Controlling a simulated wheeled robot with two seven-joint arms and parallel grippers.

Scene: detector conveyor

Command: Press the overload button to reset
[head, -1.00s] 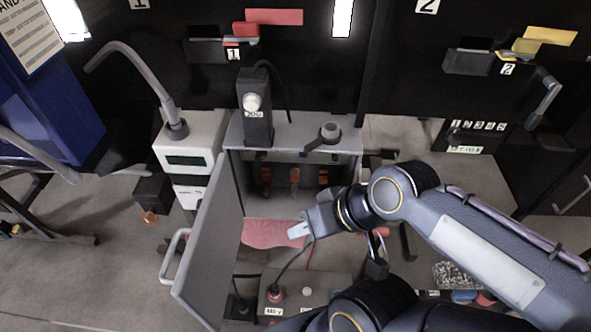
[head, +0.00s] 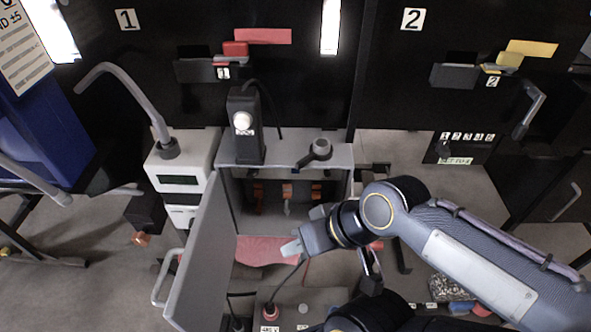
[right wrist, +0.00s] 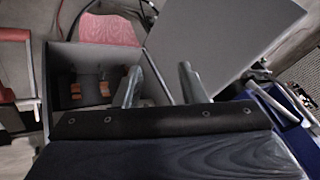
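I cannot identify the overload button for certain. A grey cabinet (head: 335,155) stands open, with orange parts (head: 287,190) inside; these parts also show in the right wrist view (right wrist: 103,89). Its grey door (head: 200,265) is swung out to the left. My right gripper (head: 291,247) is in front of the cabinet opening, above a pink mat (head: 262,256). In the right wrist view its two fingers (right wrist: 159,84) are apart with nothing between them. My left gripper is not seen.
A black upright unit with a white round knob (head: 242,121) stands on the cabinet top. A white device (head: 181,165) with a curved grey pipe is to its left. The open door bounds the left side. A cable runs near my right gripper.

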